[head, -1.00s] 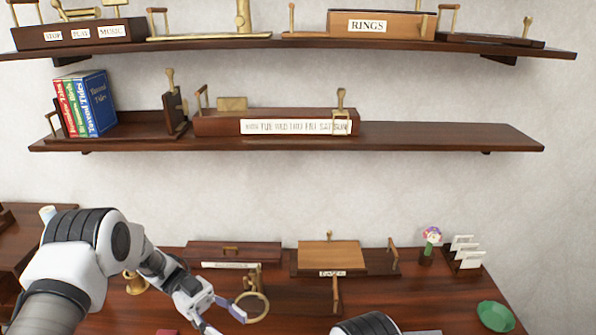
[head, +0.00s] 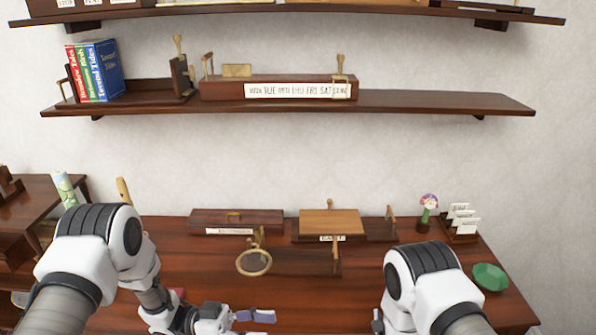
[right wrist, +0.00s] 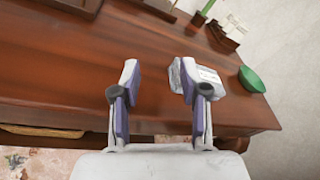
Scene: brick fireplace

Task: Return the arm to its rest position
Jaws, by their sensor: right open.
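My left arm comes in from the left in the head view. Its gripper (head: 250,322) is low in the picture, over the front of the dark red-brown desk (head: 165,240). One purple-padded finger shows clearly, set apart from the gripper's middle; the other is mostly cut off by the lower edge. It appears open with nothing held. My right arm shows at the lower right of the head view, its gripper mostly out of the picture. In the right wrist view the right gripper (right wrist: 158,90) is open and empty above the desk, its fingers wide apart.
A brass ring (head: 254,262) stands on the desk. Behind it are a dark box (head: 215,217) and a lighter wooden box (head: 330,222). A flower (head: 428,203), a card rack (head: 460,220) and a green dish (head: 489,277) are at right.

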